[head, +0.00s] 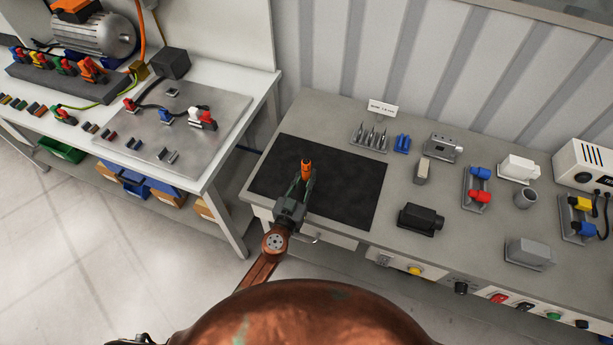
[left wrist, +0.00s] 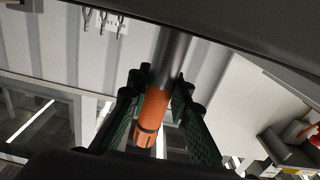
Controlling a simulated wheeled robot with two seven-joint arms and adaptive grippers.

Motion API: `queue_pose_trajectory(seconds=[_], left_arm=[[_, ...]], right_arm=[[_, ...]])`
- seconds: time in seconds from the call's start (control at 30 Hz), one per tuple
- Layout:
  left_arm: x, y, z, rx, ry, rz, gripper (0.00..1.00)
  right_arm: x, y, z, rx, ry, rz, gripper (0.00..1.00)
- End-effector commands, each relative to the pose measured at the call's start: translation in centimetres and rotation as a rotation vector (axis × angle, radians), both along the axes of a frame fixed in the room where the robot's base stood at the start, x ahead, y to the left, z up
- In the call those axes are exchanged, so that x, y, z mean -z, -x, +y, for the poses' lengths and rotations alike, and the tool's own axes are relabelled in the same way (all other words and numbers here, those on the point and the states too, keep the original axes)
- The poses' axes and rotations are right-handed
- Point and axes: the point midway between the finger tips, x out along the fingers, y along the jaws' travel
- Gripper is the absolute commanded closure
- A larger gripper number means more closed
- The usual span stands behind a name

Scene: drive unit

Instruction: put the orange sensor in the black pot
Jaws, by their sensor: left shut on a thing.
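The orange sensor (head: 306,166) is a slim rod held between the fingers of my left gripper (head: 299,187), over the black mat (head: 345,198) on the grey bench. In the left wrist view, the sensor (left wrist: 156,110) shows an orange body and a grey metal shaft, with the green fingers of my left gripper (left wrist: 158,92) shut on either side. The only pot-like thing I see is a small round dark-grey pot (head: 525,198) with an open top, standing upright at the bench's right side, well apart from the gripper. My right gripper is not in view.
A white block (head: 519,168) and a grey box (head: 529,253) flank the pot. The mat's right part is bare.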

Motion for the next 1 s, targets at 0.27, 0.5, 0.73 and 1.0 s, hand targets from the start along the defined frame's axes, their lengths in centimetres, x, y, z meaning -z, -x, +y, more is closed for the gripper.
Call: queue_pose_trajectory(seconds=[0.27, 0.5, 0.73, 1.0], left_arm=[[0.3, 0.0, 0.0, 0.000, 0.000, 0.000, 0.78], [0.2, 0.0, 0.0, 0.000, 0.000, 0.000, 0.64], [0.2, 0.0, 0.0, 0.000, -0.001, 0.000, 0.64], [0.3, 2.5, 0.8, 0.000, 0.000, 0.003, 0.64]], right_arm=[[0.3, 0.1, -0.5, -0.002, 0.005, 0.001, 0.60], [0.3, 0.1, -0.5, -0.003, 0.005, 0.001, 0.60], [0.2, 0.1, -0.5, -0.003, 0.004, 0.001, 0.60], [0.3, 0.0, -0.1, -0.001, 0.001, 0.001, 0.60]])
